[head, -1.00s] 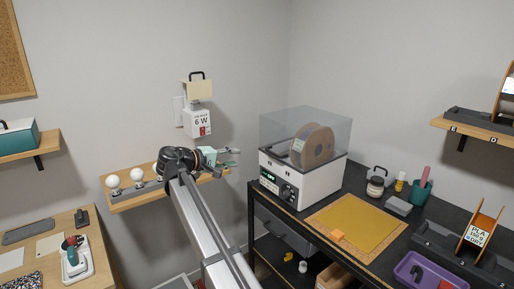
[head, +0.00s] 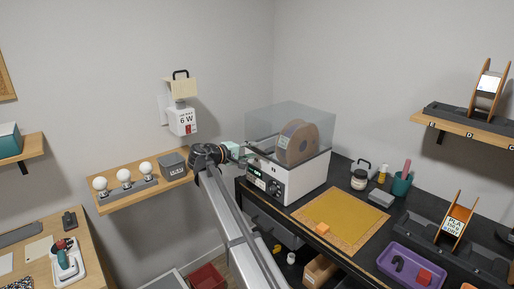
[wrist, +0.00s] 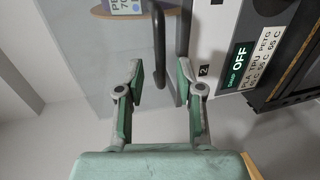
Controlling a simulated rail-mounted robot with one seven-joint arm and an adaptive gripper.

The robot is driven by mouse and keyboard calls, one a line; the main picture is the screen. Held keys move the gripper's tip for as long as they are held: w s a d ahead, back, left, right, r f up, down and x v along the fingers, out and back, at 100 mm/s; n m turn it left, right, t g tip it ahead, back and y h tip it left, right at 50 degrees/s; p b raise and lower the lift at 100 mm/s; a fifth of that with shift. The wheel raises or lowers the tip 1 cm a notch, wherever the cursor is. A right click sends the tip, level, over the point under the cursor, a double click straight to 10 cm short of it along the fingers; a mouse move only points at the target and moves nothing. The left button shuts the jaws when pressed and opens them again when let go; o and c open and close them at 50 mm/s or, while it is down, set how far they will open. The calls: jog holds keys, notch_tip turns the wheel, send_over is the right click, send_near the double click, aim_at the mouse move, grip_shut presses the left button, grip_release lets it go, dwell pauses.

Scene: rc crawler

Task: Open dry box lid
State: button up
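The dry box (head: 308,180) is a white box with a dark control panel on the black bench. Its clear lid (head: 318,118) is down over an orange-brown spool (head: 297,143). My gripper (head: 256,152) is at the lid's left side, by the box's front left corner. In the wrist view my gripper (wrist: 162,80) is open. A dark bar handle (wrist: 158,45) on the lid (wrist: 90,50) lines up between the two fingertips. I cannot tell if its end is between the pads or just beyond them. The panel (wrist: 245,55) reads OFF.
A yellow mat (head: 343,217) with an orange block (head: 322,229) lies before the box. Jars and a teal cup (head: 402,184) stand to its right. A wall shelf (head: 140,196) with bulbs and a grey bin is at the left.

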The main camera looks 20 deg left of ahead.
aim_at(256, 149)
jog(key=shift+p+x, duration=0.3)
jog(key=shift+x, duration=1.35)
grip_shut()
